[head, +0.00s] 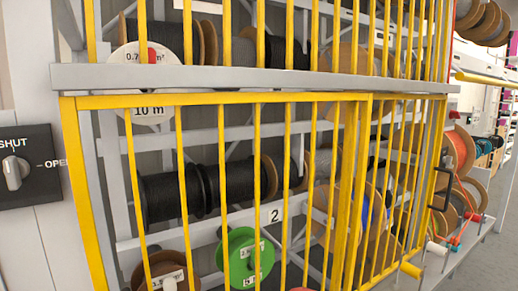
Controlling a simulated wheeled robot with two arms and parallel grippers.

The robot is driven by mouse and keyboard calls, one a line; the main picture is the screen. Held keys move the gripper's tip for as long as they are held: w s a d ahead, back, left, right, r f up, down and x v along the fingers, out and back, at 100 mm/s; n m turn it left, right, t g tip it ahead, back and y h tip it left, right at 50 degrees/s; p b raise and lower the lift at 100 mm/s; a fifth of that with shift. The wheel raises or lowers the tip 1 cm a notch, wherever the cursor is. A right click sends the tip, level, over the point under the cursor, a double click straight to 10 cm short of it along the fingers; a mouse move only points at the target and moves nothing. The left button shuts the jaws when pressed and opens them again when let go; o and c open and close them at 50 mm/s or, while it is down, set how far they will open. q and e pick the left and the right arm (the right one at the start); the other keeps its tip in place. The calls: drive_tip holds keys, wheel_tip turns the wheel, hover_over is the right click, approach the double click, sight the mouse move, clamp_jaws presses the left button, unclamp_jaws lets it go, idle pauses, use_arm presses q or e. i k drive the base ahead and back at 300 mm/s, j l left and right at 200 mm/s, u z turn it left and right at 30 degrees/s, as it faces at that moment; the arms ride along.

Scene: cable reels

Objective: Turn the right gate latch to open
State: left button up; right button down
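A dark latch box (27,180) is on the light grey post at the left edge of the head view, partly cut off by the frame. Its grey knob (14,173) stands roughly upright, towards the SHUT label above it. The OPEN label is to the knob's right. The yellow barred gate (210,101) stands across the reel rack, right of the box, and looks closed. A black handle (442,186) is at the gate's right side. I cannot tell from this view which latch is the right one. Neither of my grippers is in view.
Behind the bars are black cable reels (160,197), a green reel (237,262) and several brown-flanged reels. A grey beam (250,80) crosses above the gate. More reels (463,150) stand outside at the right, with grey floor (490,265) beside them.

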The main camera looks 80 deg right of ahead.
sight(448, 160)
drive_tip(key=z, duration=3.95)
drive_tip(key=j, duration=0.05)
